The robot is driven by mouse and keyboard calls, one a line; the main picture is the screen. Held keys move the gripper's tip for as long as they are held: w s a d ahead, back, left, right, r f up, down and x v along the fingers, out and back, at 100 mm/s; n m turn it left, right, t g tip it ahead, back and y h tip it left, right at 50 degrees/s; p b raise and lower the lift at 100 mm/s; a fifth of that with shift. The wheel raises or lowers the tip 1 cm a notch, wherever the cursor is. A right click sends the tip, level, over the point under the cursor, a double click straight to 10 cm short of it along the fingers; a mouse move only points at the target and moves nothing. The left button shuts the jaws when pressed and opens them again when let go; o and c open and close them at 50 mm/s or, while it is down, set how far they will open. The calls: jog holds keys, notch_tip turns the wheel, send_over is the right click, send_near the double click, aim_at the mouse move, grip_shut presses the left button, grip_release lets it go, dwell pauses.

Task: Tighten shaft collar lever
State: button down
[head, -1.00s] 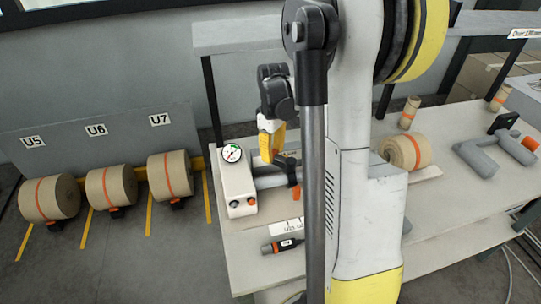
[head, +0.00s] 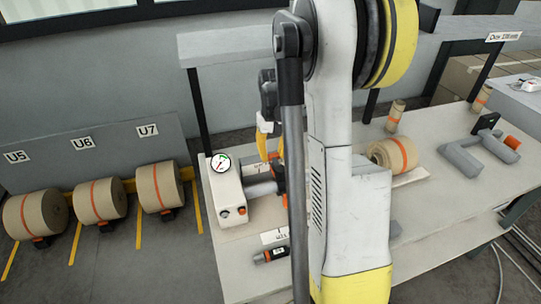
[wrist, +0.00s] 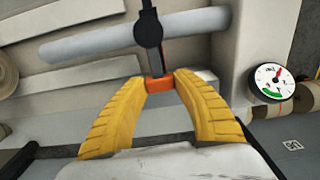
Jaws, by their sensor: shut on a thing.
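The grey shaft (wrist: 85,46) runs across the upper part of the wrist view. A black shaft collar (wrist: 148,30) sits around it. The collar's dark lever (wrist: 156,62) extends from the collar and ends in an orange tip (wrist: 159,84). My gripper (wrist: 160,88) has its two yellow fingers closed in on either side of this orange tip. In the head view my gripper (head: 267,148) is at the shaft beside the white gauge unit, partly covered by my own arm. The shaft (head: 259,189) shows there too, but the collar is largely hidden.
The white unit (head: 228,190) with a round gauge (head: 220,163) stands at the shaft's left end. A black handheld tool (head: 271,255) lies on the bench in front. A kraft roll (head: 392,153) and a grey bracket (head: 465,160) are farther right.

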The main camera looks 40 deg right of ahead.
jog(key=shift+s, duration=0.1)
dwell(0.4)
jog(key=c, duration=0.9)
grip_release()
jog(key=shift+d, duration=0.1)
jog(key=shift+c, duration=0.2)
